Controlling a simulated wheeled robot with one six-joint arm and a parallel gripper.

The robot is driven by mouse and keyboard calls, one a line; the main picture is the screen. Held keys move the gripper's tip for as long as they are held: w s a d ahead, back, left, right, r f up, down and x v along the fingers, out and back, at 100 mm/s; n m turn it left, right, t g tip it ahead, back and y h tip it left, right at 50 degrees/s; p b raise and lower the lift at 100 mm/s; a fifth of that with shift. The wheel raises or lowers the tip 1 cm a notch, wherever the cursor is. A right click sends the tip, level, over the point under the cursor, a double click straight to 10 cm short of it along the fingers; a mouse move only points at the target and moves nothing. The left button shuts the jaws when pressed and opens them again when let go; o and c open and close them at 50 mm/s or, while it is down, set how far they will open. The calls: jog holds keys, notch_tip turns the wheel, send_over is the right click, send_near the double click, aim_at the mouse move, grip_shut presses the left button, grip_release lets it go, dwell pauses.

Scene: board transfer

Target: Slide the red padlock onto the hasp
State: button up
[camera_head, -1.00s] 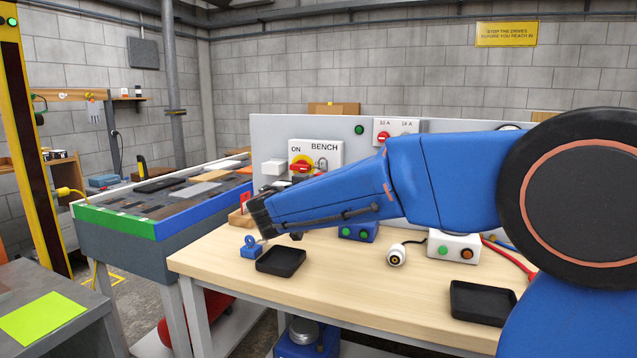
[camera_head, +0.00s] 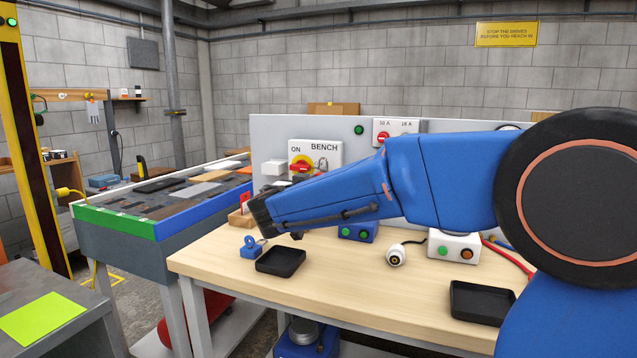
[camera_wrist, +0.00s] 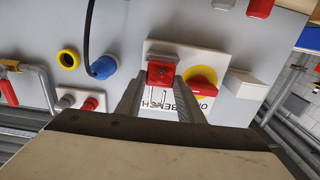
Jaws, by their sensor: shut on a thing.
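The red padlock (camera_wrist: 162,73) is held between the two finger ends of my gripper (camera_wrist: 160,82) in the wrist view. My gripper is shut on it. The switch plate with the yellow and red rotary switch (camera_wrist: 201,80) is behind and beside it, upside down in this view. In the head view the hasp (camera_head: 322,163) shows at the right of that switch. In the wrist view the padlock covers the hasp's area, so I cannot tell whether they touch.
A blue padlock (camera_head: 250,249) lies on the bench beside a black tray (camera_head: 259,264). A wooden block (camera_head: 236,219) with a red piece stands left of my wrist. A second black tray (camera_head: 456,303), a round connector (camera_head: 396,257) and a blue button box (camera_head: 357,233) are on the bench.

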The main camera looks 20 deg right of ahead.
jog(key=shift+x, duration=1)
jog(key=o, duration=1.1)
jog(key=shift+o, duration=0.2)
jog(key=v, duration=1.7)
jog(key=shift+s, duration=0.2)
jog(key=shift+a, duration=0.1)
jog(key=shift+c, duration=0.7)
